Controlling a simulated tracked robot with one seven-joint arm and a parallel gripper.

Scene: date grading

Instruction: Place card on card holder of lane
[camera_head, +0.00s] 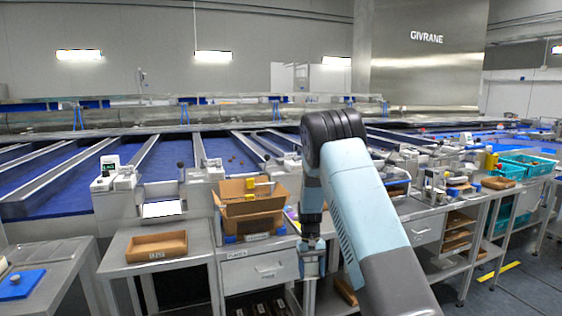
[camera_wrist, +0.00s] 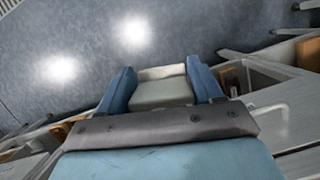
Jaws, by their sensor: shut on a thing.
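My gripper (camera_head: 312,262) hangs fingers down in front of the steel bench drawers in the head view. In the wrist view, its two blue fingers (camera_wrist: 161,86) are closed on a pale grey-white thing (camera_wrist: 164,90), which I take to be the card; no print on it can be read. In the head view the held thing is too small to make out. A small upright white sign with a green top (camera_head: 110,164) stands at the head of a left lane. I cannot tell for sure which part is the lane's card holder.
An open cardboard carton (camera_head: 250,207) stands on the bench left of my gripper. A shallow brown tray (camera_head: 157,246) sits on a lower table. Blue lanes (camera_head: 65,196) with steel dividers run behind. Teal crates (camera_head: 527,167) stand at the right.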

